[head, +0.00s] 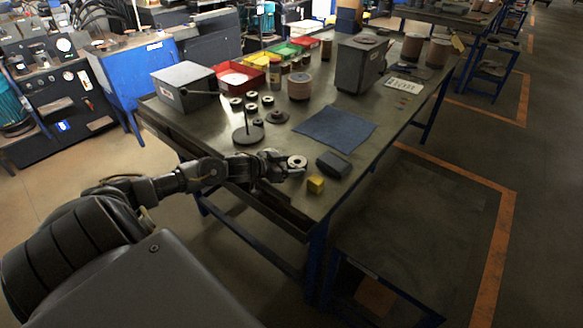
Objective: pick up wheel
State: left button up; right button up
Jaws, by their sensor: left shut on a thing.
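A small round wheel (297,161) with a pale centre shows at the tip of my left gripper (291,172), above the near part of the workbench (302,199). My left gripper is shut on this wheel. The fingers are small and dark here, so the exact grip is hard to see. Several similar small wheels (251,107) stand farther back, around a spindle stand (248,133) with a round dark base. My right gripper is not in view.
A yellow block (316,184) and a dark grey block (334,165) lie just right of the gripper. A blue cloth (335,129) lies flat in mid-bench. Behind are a grey box (184,86), a red bin (239,76) and a brown roll (299,86).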

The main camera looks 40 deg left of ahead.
pick_arm(q)
notch_tip(320, 180, up, 2)
jog(key=shift+r+b, duration=0.25)
jog(key=shift+b, duration=0.05)
jog(key=w+r+p+v, duration=0.1)
jog(key=v, duration=0.7)
jog(key=a+r+p+v, duration=0.1)
jog(key=r+p+v, duration=0.1)
jog(key=v, duration=0.6)
jog(key=shift+a+r+p, duration=0.15)
jog(key=shift+a+p, duration=0.05)
jog(key=shift+p, duration=0.1)
